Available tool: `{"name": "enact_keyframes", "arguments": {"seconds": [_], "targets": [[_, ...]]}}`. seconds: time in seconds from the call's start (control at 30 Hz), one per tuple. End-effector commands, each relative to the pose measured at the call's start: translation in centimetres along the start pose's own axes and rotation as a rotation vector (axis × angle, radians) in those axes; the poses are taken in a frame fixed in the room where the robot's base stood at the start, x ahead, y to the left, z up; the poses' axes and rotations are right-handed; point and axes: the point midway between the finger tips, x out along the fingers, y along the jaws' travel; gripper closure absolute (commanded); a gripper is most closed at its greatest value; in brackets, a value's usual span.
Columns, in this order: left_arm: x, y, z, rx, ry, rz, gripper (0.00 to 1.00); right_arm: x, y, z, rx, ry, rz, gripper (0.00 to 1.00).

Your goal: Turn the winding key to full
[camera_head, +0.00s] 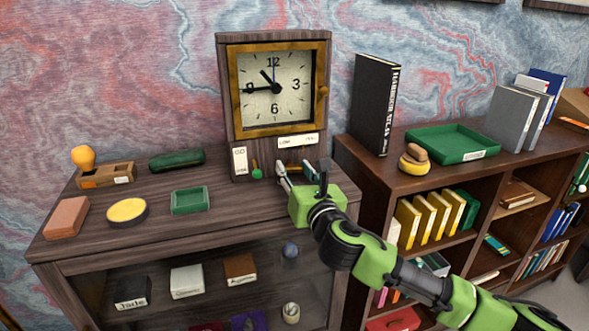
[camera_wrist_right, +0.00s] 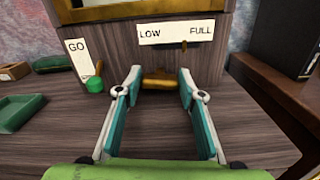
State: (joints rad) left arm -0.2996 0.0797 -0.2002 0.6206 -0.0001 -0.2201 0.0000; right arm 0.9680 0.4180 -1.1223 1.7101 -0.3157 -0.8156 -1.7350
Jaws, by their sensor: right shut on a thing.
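The wooden clock (camera_head: 226,85) stands on the cabinet top. Its brass winding key (camera_wrist_right: 160,80) sticks out of the lower front and lies flat, wide side across. My right gripper (camera_wrist_right: 160,78) is shut on the key, one finger at each end. In the head view my right gripper (camera_head: 296,172) covers most of the key. A LOW–FULL label (camera_wrist_right: 165,33) is above the key, and a small brown pointer (camera_wrist_right: 184,44) sits at its lower edge, right of the middle. My left gripper is not in view.
A GO label (camera_wrist_right: 76,60) and a green-tipped lever (camera_wrist_right: 95,83) are left of the key. A green tray (camera_head: 190,200), a yellow round box (camera_head: 127,211) and a brown block (camera_head: 67,217) lie left on the cabinet. A bookshelf (camera_head: 365,160) stands to the right.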

Motion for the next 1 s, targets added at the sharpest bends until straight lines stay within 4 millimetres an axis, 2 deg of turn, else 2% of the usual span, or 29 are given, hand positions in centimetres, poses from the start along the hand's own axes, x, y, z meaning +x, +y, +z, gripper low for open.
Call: {"name": "enact_keyframes", "arguments": {"seconds": [0.5,1.0], "targets": [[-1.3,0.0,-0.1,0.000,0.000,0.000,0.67,0.0,-0.1,-0.1,0.364,0.003,-0.001,0.86],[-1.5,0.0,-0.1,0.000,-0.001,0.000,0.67,0.0,-0.1,-0.1,0.479,0.002,0.000,0.86]]}}
